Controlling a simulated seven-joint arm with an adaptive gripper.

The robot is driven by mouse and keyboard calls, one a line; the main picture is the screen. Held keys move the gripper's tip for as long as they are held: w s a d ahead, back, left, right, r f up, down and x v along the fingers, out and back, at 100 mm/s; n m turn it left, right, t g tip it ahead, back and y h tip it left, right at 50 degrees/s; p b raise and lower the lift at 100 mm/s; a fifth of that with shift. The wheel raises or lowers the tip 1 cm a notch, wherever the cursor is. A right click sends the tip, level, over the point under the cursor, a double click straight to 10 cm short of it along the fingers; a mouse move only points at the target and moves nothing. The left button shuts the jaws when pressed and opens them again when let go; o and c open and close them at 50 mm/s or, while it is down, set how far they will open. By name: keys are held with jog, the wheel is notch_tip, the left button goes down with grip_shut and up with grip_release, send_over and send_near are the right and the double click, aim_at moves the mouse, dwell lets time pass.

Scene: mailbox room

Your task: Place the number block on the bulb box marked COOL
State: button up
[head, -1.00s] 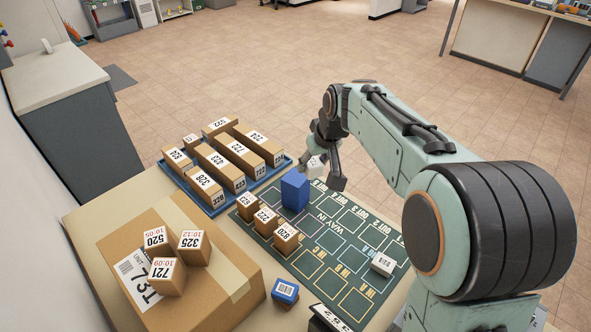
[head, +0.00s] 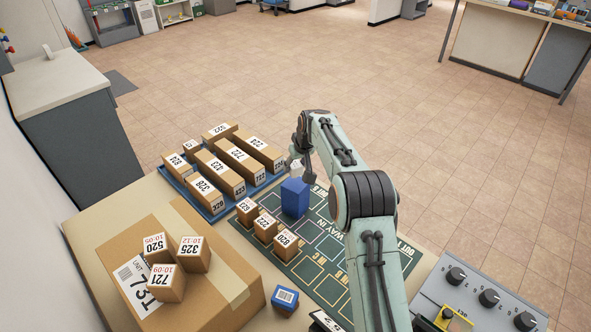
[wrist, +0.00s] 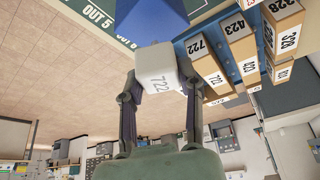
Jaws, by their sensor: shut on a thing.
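In the head view, the white block (head: 296,166) is held close to the top of a plain blue block (head: 294,197). The blue block also shows in the wrist view (wrist: 150,22), just beyond the white block. I cannot tell whether the two touch. I can read no COOL mark on any box in these frames.
A blue tray (head: 214,210) of numbered brown boxes stands left of the blue block. Several small numbered boxes stand on the green mat (head: 309,268). A large carton (head: 226,275) bears more cubes. A grey dial panel (head: 468,303) is at the front right.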

jog(key=shift+f, duration=0.95)
jog(key=o, duration=0.9)
jog(key=shift+f, duration=0.15)
jog(key=shift+o, duration=0.2)
